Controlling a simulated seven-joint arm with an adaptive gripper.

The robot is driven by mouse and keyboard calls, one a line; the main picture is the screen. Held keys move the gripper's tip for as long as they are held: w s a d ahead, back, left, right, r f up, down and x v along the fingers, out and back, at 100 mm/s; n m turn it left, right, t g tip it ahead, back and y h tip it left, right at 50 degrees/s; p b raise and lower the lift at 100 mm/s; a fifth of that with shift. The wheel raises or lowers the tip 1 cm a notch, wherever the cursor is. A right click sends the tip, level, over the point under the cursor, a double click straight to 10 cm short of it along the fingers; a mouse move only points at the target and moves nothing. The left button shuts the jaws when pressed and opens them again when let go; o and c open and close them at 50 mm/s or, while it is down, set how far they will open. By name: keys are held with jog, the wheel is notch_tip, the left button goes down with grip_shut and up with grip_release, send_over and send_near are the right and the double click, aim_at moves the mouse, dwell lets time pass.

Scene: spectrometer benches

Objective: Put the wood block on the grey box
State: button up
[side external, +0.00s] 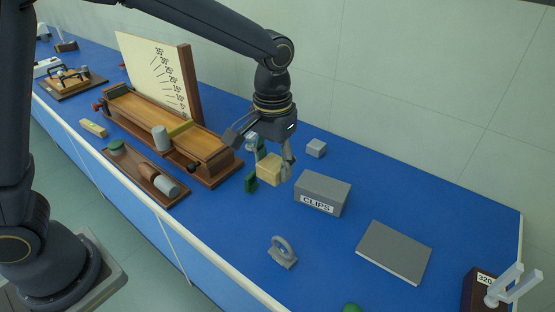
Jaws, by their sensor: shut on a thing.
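My gripper (270,160) is shut on a light wood block (268,170), with a finger on each side of it. The block is just left of a grey box (322,191) that has a white label reading "CLIPS". The block looks to be above the blue bench top, though the exact height is hard to tell. The grey box stands upright on the bench with nothing on its top face.
A small grey cube (316,148) sits behind the box and a dark green piece (251,182) left of the block. A grey ring-shaped part (283,251) and a flat grey slab (394,252) lie in front and right. A wooden instrument (160,130) fills the left. Blue bench between is clear.

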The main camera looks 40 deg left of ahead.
jog(key=shift+s+r, duration=0.2)
jog(key=shift+s, duration=0.1)
jog(key=w+d+f, duration=0.3)
jog(key=w+f, duration=0.1)
jog(key=w, duration=0.5)
send_over(317, 192)
notch_tip(317, 192, down, 5)
jog(key=shift+s+a+f, duration=0.1)
jog(key=shift+a+f, duration=0.05)
jog(key=shift+f, duration=1.75)
jog(key=shift+f, duration=0.1)
jog(key=o, duration=1.2)
jog(key=shift+o, duration=0.2)
